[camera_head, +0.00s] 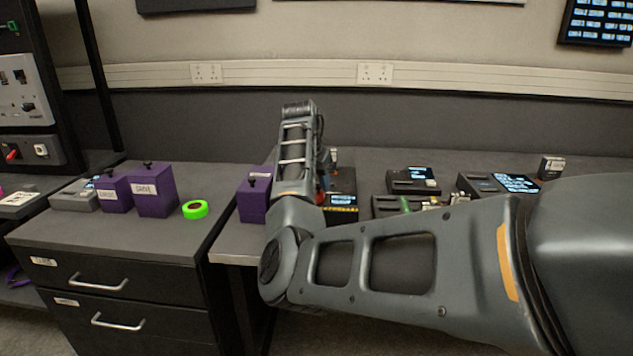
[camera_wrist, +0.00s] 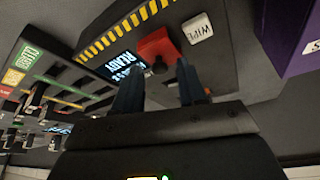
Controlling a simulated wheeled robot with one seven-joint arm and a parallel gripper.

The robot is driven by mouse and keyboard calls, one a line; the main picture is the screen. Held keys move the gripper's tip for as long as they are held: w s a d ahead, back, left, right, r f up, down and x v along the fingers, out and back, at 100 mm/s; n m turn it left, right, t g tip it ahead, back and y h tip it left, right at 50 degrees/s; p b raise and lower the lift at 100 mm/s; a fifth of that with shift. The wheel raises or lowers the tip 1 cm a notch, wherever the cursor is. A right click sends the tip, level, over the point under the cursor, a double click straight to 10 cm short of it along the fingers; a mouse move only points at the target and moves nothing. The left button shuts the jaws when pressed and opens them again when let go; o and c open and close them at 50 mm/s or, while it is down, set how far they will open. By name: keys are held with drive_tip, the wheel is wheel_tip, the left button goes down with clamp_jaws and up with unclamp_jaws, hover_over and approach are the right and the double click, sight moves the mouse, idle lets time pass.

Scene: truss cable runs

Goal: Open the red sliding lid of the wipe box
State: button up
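The wipe box is dark, with a yellow-black hazard stripe, a lit screen reading READY and a white WIPE label (camera_wrist: 198,28). In the wrist view the box (camera_wrist: 158,22) fills the upper middle, and its red lid (camera_wrist: 157,44) shows beside the screen (camera_wrist: 122,66). My gripper (camera_wrist: 157,80) has its two fingers apart, pointing at the red lid, with a gap between them. Whether the fingertips touch the lid cannot be told. In the head view the wipe box (camera_head: 343,186) stands on the bench, partly hidden by my arm, which also hides most of the gripper.
Purple boxes (camera_head: 153,192) and green tape (camera_head: 195,209) are on the left cabinet. Another purple box (camera_head: 252,206) stands close left of the wipe box. Devices with screens (camera_head: 413,181) lie to its right. A panel of switches and cables (camera_wrist: 40,110) shows in the wrist view.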

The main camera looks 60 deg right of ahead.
drive_tip(key=v, duration=0.7)
drive_tip(key=shift+a+r, duration=0.2)
drive_tip(key=shift+r, duration=0.15)
idle(0.5)
